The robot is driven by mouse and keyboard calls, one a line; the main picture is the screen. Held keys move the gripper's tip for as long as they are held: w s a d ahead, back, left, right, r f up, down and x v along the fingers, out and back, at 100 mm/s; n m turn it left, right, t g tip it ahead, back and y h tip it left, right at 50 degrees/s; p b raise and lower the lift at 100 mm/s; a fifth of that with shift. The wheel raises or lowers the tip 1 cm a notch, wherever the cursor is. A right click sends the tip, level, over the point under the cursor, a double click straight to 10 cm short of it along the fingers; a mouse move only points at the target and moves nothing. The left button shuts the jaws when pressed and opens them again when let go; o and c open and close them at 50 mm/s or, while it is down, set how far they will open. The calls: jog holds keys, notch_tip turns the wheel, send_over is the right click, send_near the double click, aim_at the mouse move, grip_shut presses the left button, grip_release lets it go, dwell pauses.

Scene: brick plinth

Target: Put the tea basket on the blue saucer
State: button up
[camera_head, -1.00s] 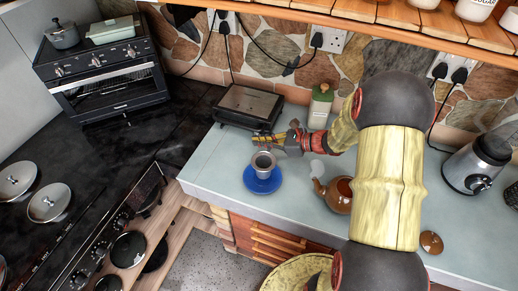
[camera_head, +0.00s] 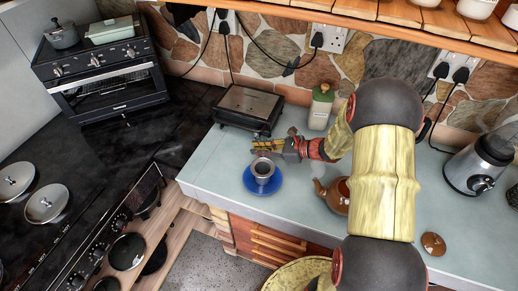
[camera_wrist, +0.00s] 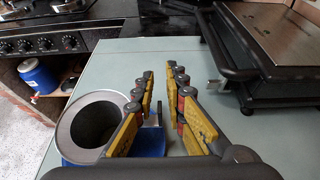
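The tea basket, a grey metal cup (camera_head: 263,168), stands upright on the blue saucer (camera_head: 276,184) near the counter's left end. In the wrist view the basket (camera_wrist: 92,122) is at the left, with its hollow inside facing me and a bit of the blue saucer (camera_wrist: 150,146) beside it. My gripper (camera_head: 258,146) is just behind the basket in the head view. In the wrist view my gripper (camera_wrist: 162,78) has its yellow fingers apart. A thin grey piece, perhaps the basket's handle, shows between them. The left finger overlaps the basket's edge; I cannot tell if they touch.
A dark grill (camera_head: 246,108) sits close behind my gripper. A brown teapot (camera_head: 338,194) is right of the saucer, with a brown lid (camera_head: 433,244) farther right. The counter's front edge is close to the saucer.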

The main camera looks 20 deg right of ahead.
jog(key=shift+o, duration=0.9)
jog(key=shift+r, duration=0.25)
jog(key=p+v, duration=0.2)
jog(key=v, duration=1)
jog(key=s+a+r+n+g+h, duration=0.25)
jog(key=s+a+r+n, duration=0.25)
jog(key=a+n, duration=0.25)
jog(key=s+a+r+n+g+h, duration=0.1)
jog(key=s+a+r+n+g, duration=0.3)
jog(key=s+a+r+n, duration=0.25)
jog(key=s+a+r+n+t+h, duration=0.1)
jog(key=s+r+n+h, duration=0.5)
jog(key=n, duration=0.6)
notch_tip(320, 180, up, 2)
jog(key=shift+s+a+r+n+t, duration=0.2)
jog(key=shift+s+n+t, duration=0.2)
jog(key=shift+s+t, duration=0.6)
